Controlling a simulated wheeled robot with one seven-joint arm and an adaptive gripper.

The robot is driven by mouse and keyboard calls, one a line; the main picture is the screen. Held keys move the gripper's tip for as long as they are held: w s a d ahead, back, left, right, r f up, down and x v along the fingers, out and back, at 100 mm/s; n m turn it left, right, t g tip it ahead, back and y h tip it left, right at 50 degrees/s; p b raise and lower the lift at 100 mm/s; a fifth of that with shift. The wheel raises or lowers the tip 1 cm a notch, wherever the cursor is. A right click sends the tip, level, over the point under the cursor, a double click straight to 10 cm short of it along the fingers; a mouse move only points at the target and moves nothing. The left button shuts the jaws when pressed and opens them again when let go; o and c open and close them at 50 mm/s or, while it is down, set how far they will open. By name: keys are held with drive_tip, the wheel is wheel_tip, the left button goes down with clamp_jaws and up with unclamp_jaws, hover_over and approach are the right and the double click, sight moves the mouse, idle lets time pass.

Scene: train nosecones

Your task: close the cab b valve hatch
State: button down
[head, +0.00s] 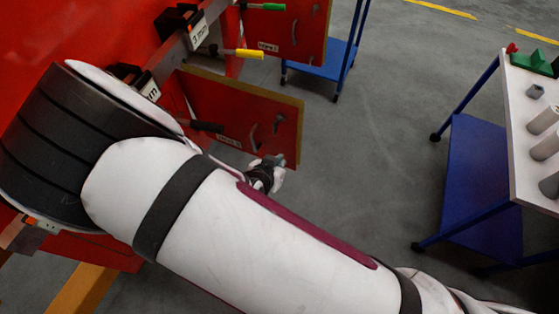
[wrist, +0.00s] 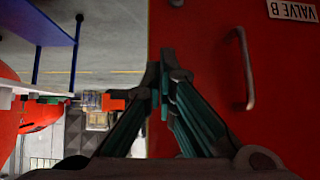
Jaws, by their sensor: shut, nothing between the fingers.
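The valve B hatch is a red panel (head: 222,107) with a tan edge in the head view, standing swung open from the red nosecone. Its label is small there, but in the wrist view the panel (wrist: 205,55) carries an upside-down VALVE B plate (wrist: 292,11) and a grey bar handle (wrist: 243,70). My gripper (head: 280,160) is at the panel's lower right corner in the head view. In the wrist view my gripper (wrist: 166,65) has its fingertips together in front of the panel near its free edge. I cannot tell whether they touch it. The handle is clear of the fingers.
A second red panel (head: 297,20) stands open farther back, near a yellow-handled lever (head: 240,53) and a green-handled one (head: 265,7). A blue cart (head: 325,68) stands behind it. A table (head: 520,120) with grey cylinders is at right. Grey floor (head: 390,120) between is clear.

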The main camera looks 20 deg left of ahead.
sight(291, 147)
drive_tip(key=shift+w+d+f+b, duration=0.1)
drive_tip(key=shift+w+f+b, duration=0.15)
drive_tip(key=shift+w+b, duration=0.6)
drive_tip(key=shift+w+f+b, duration=0.2)
drive_tip(key=shift+w+b, duration=0.4)
drive_tip(key=shift+w, duration=0.5)
drive_tip(key=shift+w+d+f+b, duration=0.1)
drive_tip(key=shift+w+f+b, duration=0.15)
drive_tip(key=shift+w+b, duration=0.6)
drive_tip(key=shift+w, duration=0.1)
